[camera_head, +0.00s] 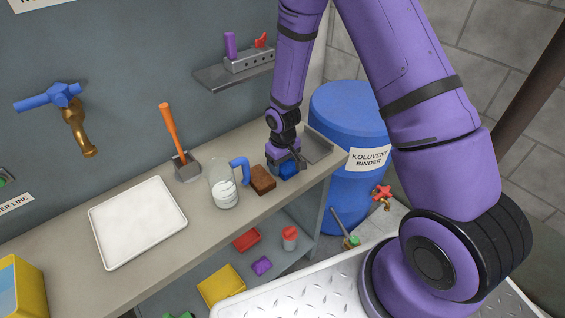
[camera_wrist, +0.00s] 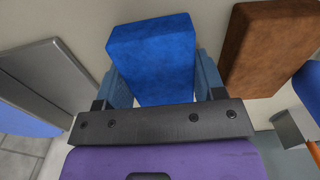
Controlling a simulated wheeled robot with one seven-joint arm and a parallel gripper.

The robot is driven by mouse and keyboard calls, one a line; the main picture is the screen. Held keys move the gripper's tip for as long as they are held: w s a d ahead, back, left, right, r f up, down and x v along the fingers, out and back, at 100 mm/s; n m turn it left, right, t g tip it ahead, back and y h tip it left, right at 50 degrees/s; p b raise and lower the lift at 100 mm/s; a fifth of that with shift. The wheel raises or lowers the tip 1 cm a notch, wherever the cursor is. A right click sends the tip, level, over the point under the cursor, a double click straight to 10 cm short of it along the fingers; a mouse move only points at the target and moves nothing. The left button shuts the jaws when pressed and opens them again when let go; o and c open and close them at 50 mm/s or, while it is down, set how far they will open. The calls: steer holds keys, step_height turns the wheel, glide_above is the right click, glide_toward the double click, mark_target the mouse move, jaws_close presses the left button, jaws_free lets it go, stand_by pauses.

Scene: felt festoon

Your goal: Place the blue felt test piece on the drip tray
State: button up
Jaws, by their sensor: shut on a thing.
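The blue felt test piece (camera_wrist: 153,58) is a blue block with a mottled surface. My gripper (camera_wrist: 160,90) is shut on it, with one finger on each side. In the head view the blue piece (camera_head: 289,169) shows at the right end of the bench, partly hidden by my gripper (camera_head: 287,162). It is low over the bench; I cannot tell whether it touches the top. The drip tray could be the white shallow tray (camera_head: 137,222) on the left of the bench, which is empty. A small grey tray (camera_head: 317,147) is at the bench's right end.
A brown block (camera_head: 262,180) sits just left of the blue piece. A glass jug with a blue handle (camera_head: 224,187) and an orange-handled tool (camera_head: 170,130) stand between it and the white tray. A shelf (camera_head: 235,71) hangs above. A blue barrel (camera_head: 350,130) stands right.

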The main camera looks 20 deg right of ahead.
steer(key=o, duration=0.9)
step_height(320, 180, up, 13)
step_height(320, 180, up, 9)
steer(key=t, duration=0.1)
glide_above(292, 165)
steer(key=s+d+r+m+t, duration=0.2)
steer(key=s+r, duration=0.4)
steer(key=r, duration=0.5)
steer(key=s+d+r, duration=0.1)
steer(key=s+r, duration=0.2)
steer(key=s, duration=0.3)
steer(key=s+d+r+m+t, duration=0.1)
steer(key=s+r, duration=0.3)
steer(key=s, duration=0.1)
steer(key=s+r+t, duration=0.1)
steer(key=s+r, duration=0.3)
steer(key=s, duration=0.2)
steer(key=shift+s+d+m, duration=0.3)
steer(key=shift+s+d, duration=0.05)
steer(key=shift+d, duration=0.05)
steer(key=shift+s, duration=0.2)
steer(key=shift+c, duration=1.1)
